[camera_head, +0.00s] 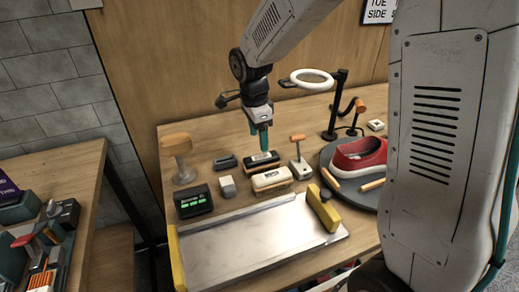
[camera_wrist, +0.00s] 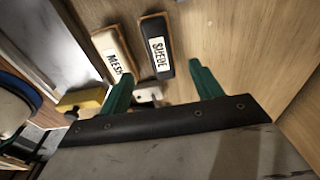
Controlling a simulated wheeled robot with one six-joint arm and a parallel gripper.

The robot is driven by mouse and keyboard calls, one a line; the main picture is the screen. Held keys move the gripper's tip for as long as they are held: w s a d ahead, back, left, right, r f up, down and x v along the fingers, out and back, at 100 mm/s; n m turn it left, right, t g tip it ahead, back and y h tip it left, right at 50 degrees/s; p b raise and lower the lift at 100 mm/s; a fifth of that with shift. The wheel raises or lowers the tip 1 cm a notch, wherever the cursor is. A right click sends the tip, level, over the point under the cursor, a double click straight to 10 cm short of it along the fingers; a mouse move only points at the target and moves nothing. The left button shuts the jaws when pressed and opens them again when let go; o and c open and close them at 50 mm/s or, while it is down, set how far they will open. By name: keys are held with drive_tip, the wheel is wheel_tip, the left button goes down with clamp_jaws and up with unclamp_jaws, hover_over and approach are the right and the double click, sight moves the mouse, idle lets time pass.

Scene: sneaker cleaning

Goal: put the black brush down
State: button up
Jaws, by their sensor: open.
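The black brush (camera_head: 262,161), with a white label, lies on the wooden table behind the pale brush. In the wrist view the black brush (camera_wrist: 157,46) reads SUEDE and lies flat on the wood, just ahead of the fingertips. My gripper (camera_head: 260,141) points down above the black brush in the head view. In the wrist view its green fingers (camera_wrist: 161,76) are apart with nothing held between them. The gap in height between fingertips and brush is hard to tell.
The pale MESH brush (camera_head: 272,180) lies in front. A metal tray (camera_head: 255,245) with yellow ends fills the table's front. A red sneaker (camera_head: 357,158) sits on a round dark stand at right. A ring lamp (camera_head: 311,77) stands behind. A dark display box (camera_head: 193,201) is at left.

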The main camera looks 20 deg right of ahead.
drive_tip(key=s+d+r+n, duration=0.3)
drive_tip(key=s+r+n, duration=0.5)
drive_tip(key=s+r, duration=0.45)
drive_tip(key=s+d+n+t+y, duration=0.1)
drive_tip(key=s+n, duration=0.9)
drive_tip(key=s, duration=0.6)
drive_tip(key=shift+s+f, duration=0.15)
drive_tip(key=shift+s, duration=0.25)
